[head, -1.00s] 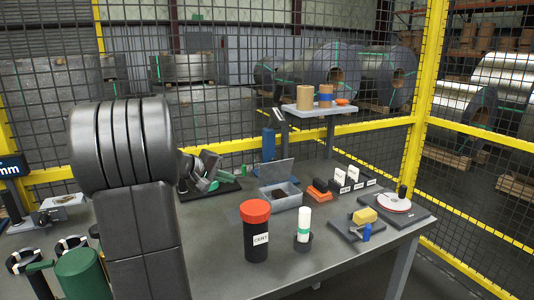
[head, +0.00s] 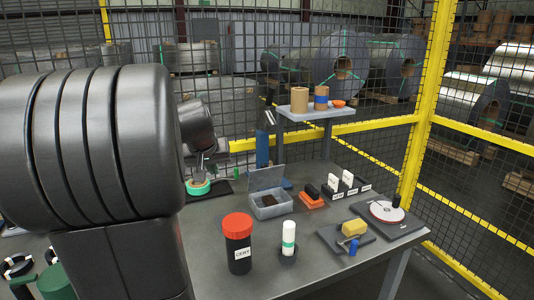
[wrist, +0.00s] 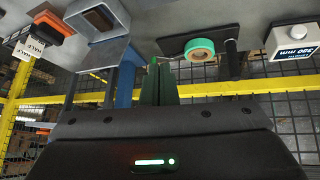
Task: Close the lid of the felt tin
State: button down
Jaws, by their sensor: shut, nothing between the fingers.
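The felt tin (head: 270,211) is a grey open box on the bench with dark brown felt inside. Its grey lid (head: 266,179) stands raised at the tin's back edge. In the wrist view the tin (wrist: 97,22) is at the upper left, with the lid (wrist: 100,55) on the near side. My gripper (wrist: 161,64) is shut and empty, with its fingers together, to the right of the lid and apart from it. In the head view my arm partly hides the gripper, which is left of the tin near the green tape roll.
The green tape roll (head: 198,187) lies left of the tin. A black CERT canister (head: 237,246) with a red lid and a white-and-green tube (head: 288,238) stand in front. Orange-based stamps (head: 310,197) and card holders (head: 337,188) are to the right. A blue post (head: 262,150) rises behind.

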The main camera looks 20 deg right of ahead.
aim_at(265, 178)
jog(key=l+u, duration=0.5)
jog(key=l, duration=1.3)
